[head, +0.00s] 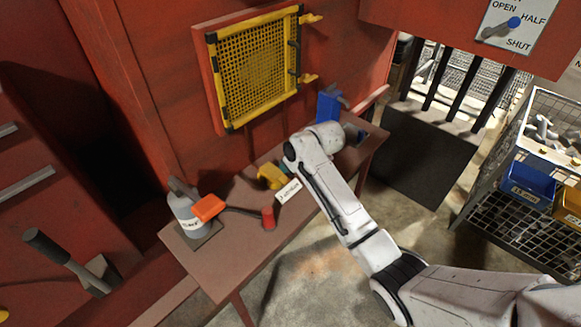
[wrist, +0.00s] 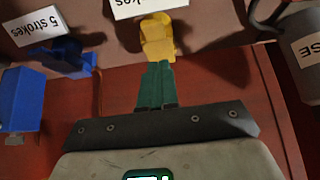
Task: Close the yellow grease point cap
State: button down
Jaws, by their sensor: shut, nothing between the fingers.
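The yellow grease point cap (wrist: 157,38) is at the top middle of the wrist view. In the head view the yellow grease point (head: 270,177) sits on the brown bench, beside a white label (head: 288,191). My gripper (wrist: 156,66) has green fingers that are shut together and empty. Their tips are right at the near side of the yellow cap; I cannot tell whether they touch it. In the head view my arm hides most of the gripper. I cannot tell whether the cap is fully down.
A blue grease point (wrist: 70,58) with a "5 strokes" label (wrist: 41,24) is left in the wrist view. The grease can (head: 187,219) with an orange part (head: 208,207) and a red piece (head: 268,218) stand on the bench (head: 225,275). A yellow mesh guard (head: 256,68) is on the wall behind.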

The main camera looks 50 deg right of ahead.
jog(key=w+b+v, duration=0.1)
jog(key=b+v, duration=0.1)
jog(key=v, duration=0.9)
jog(key=s+a+f+g+y, duration=0.1)
jog(key=s+a+f+g, duration=0.1)
jog(key=s+a+f, duration=1)
jog(key=s+a+f+g, duration=0.1)
jog(key=s+a+g, duration=0.1)
jog(key=s, duration=0.7)
jog(key=s+a+f+m+g+h, duration=0.1)
jog(key=s+a+f, duration=0.1)
jog(key=s, duration=0.7)
jog(key=shift+a+f+g+b, duration=0.2)
jog(key=shift+g+b, duration=0.2)
jog(key=shift+b, duration=0.05)
